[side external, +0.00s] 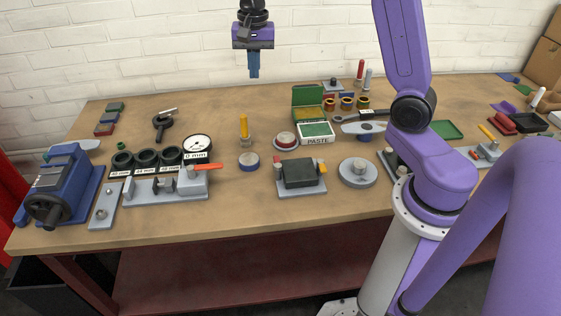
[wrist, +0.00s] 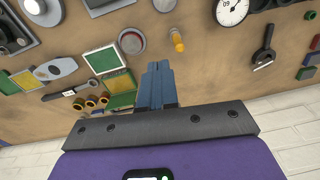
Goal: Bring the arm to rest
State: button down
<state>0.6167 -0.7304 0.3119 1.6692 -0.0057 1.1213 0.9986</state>
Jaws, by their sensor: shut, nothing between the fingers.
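My gripper (side external: 254,72) hangs high above the back of the workbench, in front of the white brick wall. Its blue fingers are together with nothing between them. The fingers also show in the wrist view (wrist: 156,70), pointing out over the bench. My purple arm stands at the right in the side external view. No object touches the fingers, and there is clear air below them.
The wooden bench (side external: 230,203) holds a blue vise (side external: 62,185), several black rings (side external: 147,158), a dial gauge (side external: 197,145), a yellow-handled tool (side external: 244,127), a green-and-white PASTE box (side external: 317,131) and a grey round base (side external: 358,172). The front middle is bare.

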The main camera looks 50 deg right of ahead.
jog(key=s+a+n, duration=0.5)
jog(key=s+n, duration=0.1)
jog(key=s, duration=0.2)
jog(key=s+a+n, duration=0.6)
jog(key=s, duration=0.3)
jog(key=s+d+f+n, duration=0.1)
jog(key=s+f+n, duration=0.1)
jog(key=s+n, duration=0.3)
jog(key=s+d+f+n, duration=0.1)
jog(key=s+n, duration=0.4)
jog(key=s, duration=0.5)
jog(key=shift+s+f+n, duration=0.15)
jog(key=shift+f+n, duration=0.2)
jog(key=shift+n, duration=0.05)
